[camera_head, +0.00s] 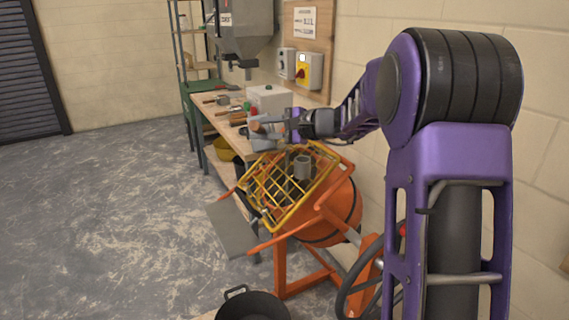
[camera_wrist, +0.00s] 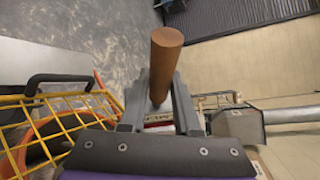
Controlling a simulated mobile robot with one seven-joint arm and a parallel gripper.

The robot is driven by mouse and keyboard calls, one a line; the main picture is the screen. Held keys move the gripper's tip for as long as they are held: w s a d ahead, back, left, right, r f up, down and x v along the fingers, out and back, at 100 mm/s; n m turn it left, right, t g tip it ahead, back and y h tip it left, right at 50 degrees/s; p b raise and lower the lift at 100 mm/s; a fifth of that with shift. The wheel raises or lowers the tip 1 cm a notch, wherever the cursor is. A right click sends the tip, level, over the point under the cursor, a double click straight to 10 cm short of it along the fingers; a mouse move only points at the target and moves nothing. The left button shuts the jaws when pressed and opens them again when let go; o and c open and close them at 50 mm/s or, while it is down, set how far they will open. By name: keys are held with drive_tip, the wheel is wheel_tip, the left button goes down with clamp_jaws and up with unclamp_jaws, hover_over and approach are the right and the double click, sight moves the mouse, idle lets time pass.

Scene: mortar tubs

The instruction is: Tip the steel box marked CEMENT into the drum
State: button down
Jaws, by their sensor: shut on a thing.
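My gripper (camera_head: 277,126) is over the far side of the orange mixer's drum (camera_head: 338,212) in the head view. In the wrist view my gripper (camera_wrist: 158,103) is shut on a brown round handle (camera_wrist: 166,58). A small grey steel box (camera_head: 263,143) shows just below the jaws in the head view and seems to belong to this handle; its marking is not readable there. In the wrist view a pale lettered label shows between the fingers, mostly hidden. A yellow grille (camera_head: 262,190) covers the drum's tilted mouth, with a grey cylinder (camera_head: 302,167) within its frame.
A workbench (camera_head: 208,104) with tools and a white box (camera_head: 270,98) stands behind the mixer. A grey hopper (camera_head: 243,28) hangs above it. A black tub (camera_head: 253,306) stands on the floor in front. The floor at left is clear.

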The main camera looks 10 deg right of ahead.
drive_tip(key=shift+d, duration=0.15)
drive_tip(key=shift+d+r+b, duration=0.1)
drive_tip(key=shift+d+b, duration=0.2)
drive_tip(key=shift+b, duration=0.15)
drive_tip(key=shift+s+d+r+m+t+y+b, duration=0.15)
drive_tip(key=shift+d+m+t+y+b, duration=0.4)
drive_tip(key=shift+b, duration=0.55)
drive_tip(key=shift+s+d+r+m+t+y+b, duration=0.15)
drive_tip(key=shift+d+t+y+b, duration=0.1)
drive_tip(key=shift+d+y+b, duration=0.7)
drive_tip(key=shift+s+d+m+t+y, duration=0.2)
drive_tip(key=shift+d+m+t+y, duration=0.4)
drive_tip(key=shift+d+t, duration=0.35)
drive_tip(key=shift+s+d+r+m+t+y+b, duration=0.15)
drive_tip(key=shift+d+r+m+t+y, duration=0.4)
drive_tip(key=shift+d, duration=0.3)
drive_tip(key=shift+s+d+r+m+t+y+b, duration=0.15)
drive_tip(key=shift+d+r+m+t+y, duration=0.2)
drive_tip(key=shift+d+r+m+t, duration=0.4)
idle(1.5)
